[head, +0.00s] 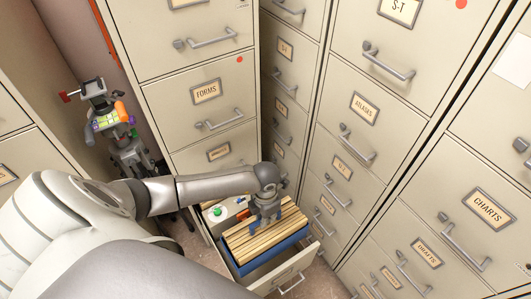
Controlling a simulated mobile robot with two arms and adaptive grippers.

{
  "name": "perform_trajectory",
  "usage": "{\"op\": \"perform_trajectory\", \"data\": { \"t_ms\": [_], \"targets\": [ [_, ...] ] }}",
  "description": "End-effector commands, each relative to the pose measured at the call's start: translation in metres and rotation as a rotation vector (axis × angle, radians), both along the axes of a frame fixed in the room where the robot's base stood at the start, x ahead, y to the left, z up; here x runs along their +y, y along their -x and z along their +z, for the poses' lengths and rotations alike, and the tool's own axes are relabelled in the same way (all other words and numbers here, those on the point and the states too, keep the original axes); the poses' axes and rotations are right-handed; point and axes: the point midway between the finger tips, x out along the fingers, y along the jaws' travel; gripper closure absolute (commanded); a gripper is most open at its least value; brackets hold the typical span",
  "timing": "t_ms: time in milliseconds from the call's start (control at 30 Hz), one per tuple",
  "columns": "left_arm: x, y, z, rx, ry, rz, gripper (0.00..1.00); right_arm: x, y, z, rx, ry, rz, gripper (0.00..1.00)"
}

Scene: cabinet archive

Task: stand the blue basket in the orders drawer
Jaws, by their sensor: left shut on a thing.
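The blue basket (268,258) is packed with a row of upright tan files (262,240). It is at the open drawer (262,279) low in the corner, behind the drawer's front panel. My left gripper (267,217) points down over the middle of the files and is shut, with blue parts showing beside its fingers; its hold looks to be on the basket's upper part. The fingertips are partly hidden. I cannot tell whether the basket's base touches the drawer floor. The drawer's label is not readable. My right gripper is out of view.
Inside the drawer, left of the basket, are a green item (217,211) and a red-and-white item (243,214). Closed beige cabinets stand close on both sides, with protruding handles such as the CHARTS drawer's (465,247). A grey stand with colourful items (108,120) is at left.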

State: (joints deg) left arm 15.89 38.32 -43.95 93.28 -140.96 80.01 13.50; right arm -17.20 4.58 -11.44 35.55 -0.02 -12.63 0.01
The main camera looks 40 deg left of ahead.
Motion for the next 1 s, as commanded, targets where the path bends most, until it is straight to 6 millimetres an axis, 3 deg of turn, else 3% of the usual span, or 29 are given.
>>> {"op": "perform_trajectory", "data": {
  "t_ms": [1000],
  "targets": [
    [0.0, -0.002, -0.1, -0.004, 0.001, 0.001, 1.0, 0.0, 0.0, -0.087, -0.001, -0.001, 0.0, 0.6]
  ]
}}
